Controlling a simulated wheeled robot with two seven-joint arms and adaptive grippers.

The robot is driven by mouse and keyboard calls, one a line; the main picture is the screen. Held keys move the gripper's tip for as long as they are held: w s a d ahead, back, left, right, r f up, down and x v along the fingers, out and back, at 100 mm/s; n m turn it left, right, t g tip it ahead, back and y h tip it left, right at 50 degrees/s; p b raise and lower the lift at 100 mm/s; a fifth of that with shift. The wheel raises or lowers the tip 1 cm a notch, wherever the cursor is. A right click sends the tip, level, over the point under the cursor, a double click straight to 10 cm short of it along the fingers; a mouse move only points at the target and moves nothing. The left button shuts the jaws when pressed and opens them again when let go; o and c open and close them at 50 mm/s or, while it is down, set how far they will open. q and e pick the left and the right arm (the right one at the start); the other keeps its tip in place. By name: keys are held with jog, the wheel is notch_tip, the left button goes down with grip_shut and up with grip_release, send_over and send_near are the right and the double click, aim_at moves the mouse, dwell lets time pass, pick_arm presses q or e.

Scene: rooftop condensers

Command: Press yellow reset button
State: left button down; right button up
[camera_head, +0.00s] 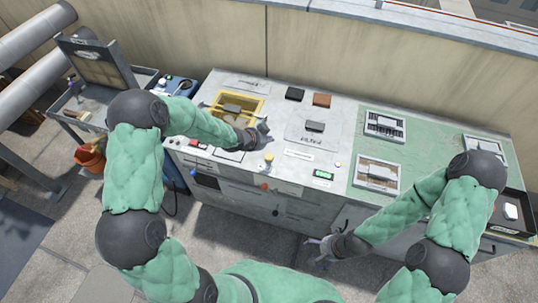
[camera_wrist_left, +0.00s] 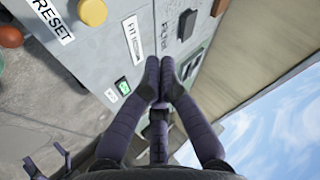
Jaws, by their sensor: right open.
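The yellow reset button (camera_head: 269,157) stands on the front part of the grey console top, left of a white label. In the left wrist view the yellow button (camera_wrist_left: 92,12) is at the top left, beside the label reading RESET (camera_wrist_left: 54,20). My left gripper (camera_head: 264,131) is over the console, just behind the button in the head view. In the wrist view the left gripper (camera_wrist_left: 162,78) has its fingertips together with nothing between them, apart from the button. My right gripper (camera_head: 320,247) is open and empty, low in front of the console.
A yellow-framed window (camera_head: 234,106) lies left of my left gripper. Black (camera_head: 294,94), brown (camera_head: 322,100) and grey blocks (camera_head: 315,127) are on the console. An orange-red knob (camera_head: 264,186) is on the front, near a green display (camera_head: 323,174). A wall stands behind.

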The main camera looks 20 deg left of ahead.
pick_arm(q)
jog(key=shift+f, duration=0.1)
jog(key=b, duration=0.6)
send_over(271, 155)
jog(key=s, duration=0.2)
jog(key=f, duration=0.7)
jog(key=shift+w+a+f, duration=0.25)
jog(key=shift+a, duration=0.15)
jog(key=shift+f+b, duration=0.6)
jog(key=shift+f+b, duration=0.45)
jog(key=shift+f+b, duration=0.7)
jog(key=shift+f, duration=0.05)
dwell(0.7)
jog(key=shift+r, duration=0.1)
jog(key=shift+r+p, duration=0.9)
jog(key=shift+r, duration=0.2)
jog(key=shift+r, duration=0.15)
